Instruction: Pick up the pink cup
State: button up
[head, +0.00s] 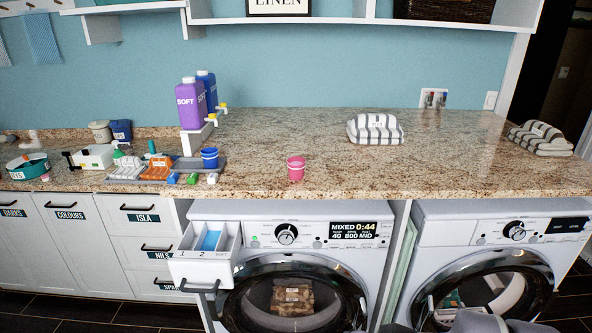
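The pink cup (296,170) stands upright on the speckled granite counter (340,160), near its front edge and above the left washing machine. It stands alone, with bare counter around it. My gripper is not to be made out in the head view. Only some grey and white parts, likely of my own arm, show at the bottom right edge.
A blue cup (210,158) stands on a grey tray left of the pink cup. Purple (191,105) and blue bottles stand behind it. A striped towel (375,127) lies farther right. The left washer's detergent drawer (205,268) is pulled out below. The counter's middle is clear.

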aim_at(296, 169)
jog(key=i+j+z, duration=0.7)
jog(key=i+j, duration=0.15)
